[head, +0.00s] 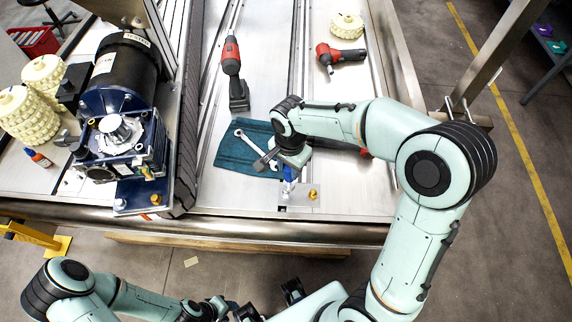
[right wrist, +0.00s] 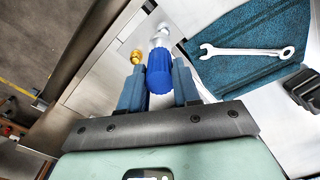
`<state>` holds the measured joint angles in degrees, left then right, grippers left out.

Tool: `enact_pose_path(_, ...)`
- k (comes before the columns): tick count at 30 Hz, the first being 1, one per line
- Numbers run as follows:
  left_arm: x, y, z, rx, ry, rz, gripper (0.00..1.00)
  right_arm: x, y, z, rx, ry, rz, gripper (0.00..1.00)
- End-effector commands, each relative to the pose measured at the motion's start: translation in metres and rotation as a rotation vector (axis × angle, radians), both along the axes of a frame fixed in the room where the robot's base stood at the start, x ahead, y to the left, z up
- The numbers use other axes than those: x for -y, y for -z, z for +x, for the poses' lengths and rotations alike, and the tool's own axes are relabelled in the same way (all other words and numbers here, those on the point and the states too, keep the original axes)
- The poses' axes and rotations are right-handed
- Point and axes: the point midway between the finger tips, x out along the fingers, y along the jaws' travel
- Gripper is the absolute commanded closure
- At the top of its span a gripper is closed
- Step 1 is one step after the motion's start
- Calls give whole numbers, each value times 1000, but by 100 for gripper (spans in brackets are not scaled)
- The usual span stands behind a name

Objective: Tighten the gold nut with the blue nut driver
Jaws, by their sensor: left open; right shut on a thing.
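The blue nut driver (head: 289,186) stands upright between the fingers of my right gripper (head: 288,167). In the right wrist view its blue handle (right wrist: 160,74) is between the two fingers of the right gripper (right wrist: 159,88), which is shut on it. Its metal shaft runs down toward a small metal plate (head: 300,196); I cannot tell what the tip touches. A gold nut (head: 312,194) on the plate is beside the driver, apart from it, and shows in the right wrist view (right wrist: 137,57). My left gripper (head: 238,311) is low at the bottom edge, open, partly hidden.
A wrench (head: 255,149) lies on a teal cloth (head: 233,157) close to the driver. A motor with gearbox (head: 120,140) stands at the left. Two red power tools (head: 232,62) (head: 343,56) lie further back. The conveyor's front rail (head: 240,229) runs before the plate.

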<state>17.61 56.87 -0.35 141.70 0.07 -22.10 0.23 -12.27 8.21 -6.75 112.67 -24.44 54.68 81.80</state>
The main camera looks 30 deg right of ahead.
Motion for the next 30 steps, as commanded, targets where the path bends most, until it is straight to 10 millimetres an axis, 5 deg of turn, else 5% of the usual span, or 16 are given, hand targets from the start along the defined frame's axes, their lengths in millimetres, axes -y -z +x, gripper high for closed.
enact_pose_path(6, 0, -50, 35, 40, 0, 1, 57, 46, -22, -22, 4, 151, -5, 99)
enact_pose_path(10, 0, -65, 49, 57, 0, 0, 57, 60, -25, -33, 7, 213, 0, 99)
enact_pose_path(30, 0, -47, 32, 37, 0, 0, 57, 64, -6, -42, 0, 231, 1, 99)
